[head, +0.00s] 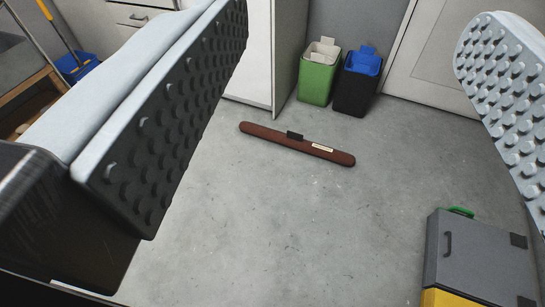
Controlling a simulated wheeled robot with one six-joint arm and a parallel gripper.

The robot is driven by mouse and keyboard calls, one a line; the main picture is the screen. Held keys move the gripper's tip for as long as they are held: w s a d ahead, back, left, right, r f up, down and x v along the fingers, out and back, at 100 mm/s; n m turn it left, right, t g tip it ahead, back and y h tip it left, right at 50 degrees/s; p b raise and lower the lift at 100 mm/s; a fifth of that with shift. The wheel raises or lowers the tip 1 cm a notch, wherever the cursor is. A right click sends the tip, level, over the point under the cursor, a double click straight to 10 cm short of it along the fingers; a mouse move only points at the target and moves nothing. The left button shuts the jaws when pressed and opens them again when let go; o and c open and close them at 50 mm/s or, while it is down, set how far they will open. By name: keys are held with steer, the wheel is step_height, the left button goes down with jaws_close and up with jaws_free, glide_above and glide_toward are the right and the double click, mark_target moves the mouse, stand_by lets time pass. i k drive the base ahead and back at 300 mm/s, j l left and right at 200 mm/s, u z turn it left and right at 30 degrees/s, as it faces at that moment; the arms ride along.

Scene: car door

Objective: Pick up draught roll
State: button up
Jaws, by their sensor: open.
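The draught roll (265,137) is a long brown-red roll with a small black piece at its middle and a pale label towards its right end. It lies on the grey floor, tilted slightly down to the right in the picture. My gripper (355,85) is open, with one studded finger at the left and the other at the right edge. The roll shows between the fingers, farther off on the floor. Nothing is held, and the fingers do not touch the roll.
A green bin (317,80) and a black bin with a blue top (356,90) stand behind the roll, by a pale door (440,55). A white cabinet (262,50) is left of them. A grey and yellow box (480,258) sits at lower right. The floor (270,225) before the roll is clear.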

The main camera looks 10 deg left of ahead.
mark_target(295, 141)
steer(key=k+j, duration=0.15)
steer(key=i+l+z, duration=0.1)
steer(key=i+l, duration=0.2)
steer(key=i, duration=0.2)
steer(key=i+l, duration=0.3)
steer(key=i, duration=0.2)
steer(key=i+l+z, duration=0.15)
steer(key=i, duration=0.35)
steer(key=i+l, duration=0.3)
steer(key=i, duration=0.25)
steer(key=l+z, duration=0.05)
